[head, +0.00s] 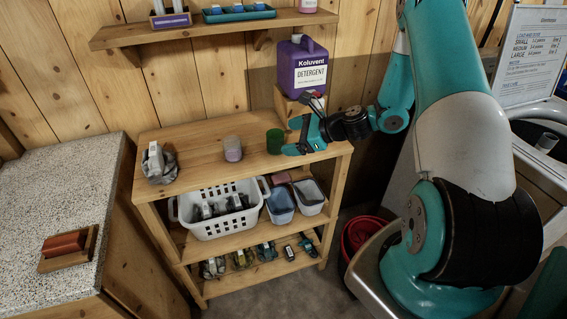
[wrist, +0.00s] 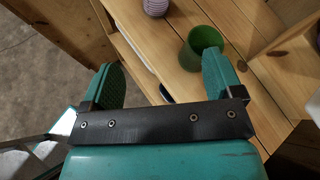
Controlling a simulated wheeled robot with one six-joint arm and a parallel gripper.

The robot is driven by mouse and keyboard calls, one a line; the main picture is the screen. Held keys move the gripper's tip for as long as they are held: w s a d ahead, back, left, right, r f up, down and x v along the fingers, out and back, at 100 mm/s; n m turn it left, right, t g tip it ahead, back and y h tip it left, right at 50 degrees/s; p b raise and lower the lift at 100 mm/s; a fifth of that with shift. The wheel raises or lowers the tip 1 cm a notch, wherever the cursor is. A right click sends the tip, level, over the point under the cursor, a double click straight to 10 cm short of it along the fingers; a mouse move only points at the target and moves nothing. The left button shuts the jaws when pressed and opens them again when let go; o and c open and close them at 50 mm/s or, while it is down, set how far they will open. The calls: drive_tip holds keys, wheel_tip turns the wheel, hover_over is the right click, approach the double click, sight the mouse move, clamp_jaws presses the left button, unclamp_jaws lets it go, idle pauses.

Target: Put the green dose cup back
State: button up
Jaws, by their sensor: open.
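The green dose cup (head: 275,141) stands on the wooden top of the shelf unit (head: 190,150), just left of my gripper (head: 295,137). In the wrist view the green dose cup (wrist: 204,40) shows its open mouth, beyond and partly behind the right finger. My gripper (wrist: 160,68) is open, with nothing between its fingers. I cannot tell whether the right finger touches the cup.
A purple-and-clear cup (head: 232,149) stands left of the green one. A purple detergent jug (head: 302,66) stands on a wooden block behind my gripper. A grey bundle (head: 159,167) lies at the top's left. A white basket (head: 217,218) sits below. A wall shelf (head: 200,32) hangs above.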

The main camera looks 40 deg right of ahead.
drive_tip(key=s+a+r+n+g, duration=0.45)
drive_tip(key=a+r+n, duration=0.25)
drive_tip(key=a+n, duration=0.25)
drive_tip(key=s+a+r+n+g, duration=0.3)
drive_tip(key=s+a+r+n, duration=0.3)
drive_tip(key=a+n, duration=0.4)
drive_tip(key=s+a+r+n+g+h, duration=0.1)
drive_tip(key=s+a+r+n, duration=0.1)
drive_tip(key=s+n, duration=0.4)
drive_tip(key=s+a+r+n+g+h, duration=0.2)
drive_tip(key=s+r+n, duration=0.3)
drive_tip(key=s, duration=0.5)
drive_tip(key=shift+s+a+n, duration=0.2)
drive_tip(key=shift+a+n, duration=0.6)
drive_tip(key=shift+n, duration=0.35)
